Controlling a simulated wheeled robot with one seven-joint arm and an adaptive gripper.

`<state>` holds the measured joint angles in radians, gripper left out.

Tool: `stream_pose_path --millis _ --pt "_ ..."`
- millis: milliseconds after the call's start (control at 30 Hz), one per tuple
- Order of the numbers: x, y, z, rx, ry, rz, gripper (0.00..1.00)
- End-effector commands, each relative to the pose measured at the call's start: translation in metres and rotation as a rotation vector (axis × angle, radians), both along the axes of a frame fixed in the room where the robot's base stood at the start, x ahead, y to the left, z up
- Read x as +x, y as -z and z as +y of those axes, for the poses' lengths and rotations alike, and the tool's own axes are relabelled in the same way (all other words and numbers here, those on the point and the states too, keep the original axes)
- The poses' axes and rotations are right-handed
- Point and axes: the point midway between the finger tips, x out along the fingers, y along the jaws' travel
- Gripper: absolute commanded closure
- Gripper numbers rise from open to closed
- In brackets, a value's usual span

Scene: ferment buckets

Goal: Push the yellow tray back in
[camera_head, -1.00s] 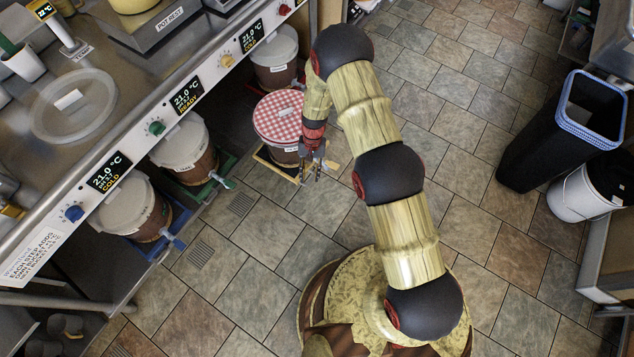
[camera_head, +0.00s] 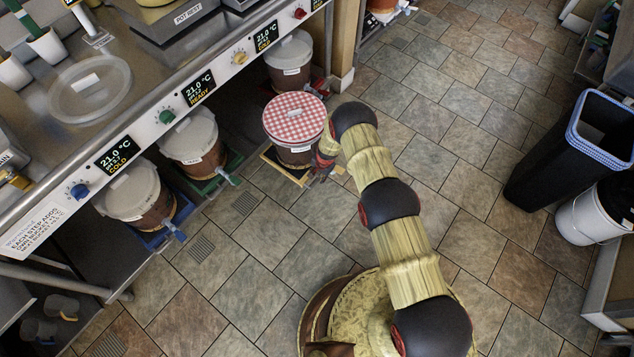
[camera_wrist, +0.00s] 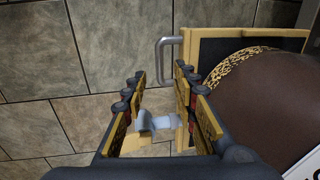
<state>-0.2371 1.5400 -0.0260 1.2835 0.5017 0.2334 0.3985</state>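The yellow tray (camera_head: 279,170) sticks out onto the floor from under the counter. It bears a brown bucket (camera_head: 297,156) with a red-and-white checked cover (camera_head: 293,118). In the wrist view the tray's yellow rim (camera_wrist: 240,33) and a grey metal handle (camera_wrist: 165,52) show beside the brown bucket (camera_wrist: 262,95). My gripper (camera_head: 320,174) is low at the tray's front right side. In the wrist view my gripper (camera_wrist: 160,92) has its fingers apart. A pale blue-grey part (camera_wrist: 158,122) shows between or below them; I cannot tell whether they touch it.
Other buckets stand under the counter: one on a green tray (camera_head: 215,180), one on a blue tray (camera_head: 160,237), and one behind (camera_head: 290,68). The counter edge (camera_head: 215,78) overhangs them. Tiled floor is clear in front. A black bin (camera_head: 555,150) stands at the right.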

Motion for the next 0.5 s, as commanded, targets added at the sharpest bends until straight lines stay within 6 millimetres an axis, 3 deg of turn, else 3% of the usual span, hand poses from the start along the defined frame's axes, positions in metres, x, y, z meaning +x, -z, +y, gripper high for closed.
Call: stream_pose_path --millis 33,200,500 --pt "-0.001 0.014 0.001 -0.001 0.0 0.002 0.72" --pt "0.002 0.038 0.004 0.0 -0.001 0.001 0.72" --pt "0.005 0.052 0.007 0.0 0.0 0.0 0.72"
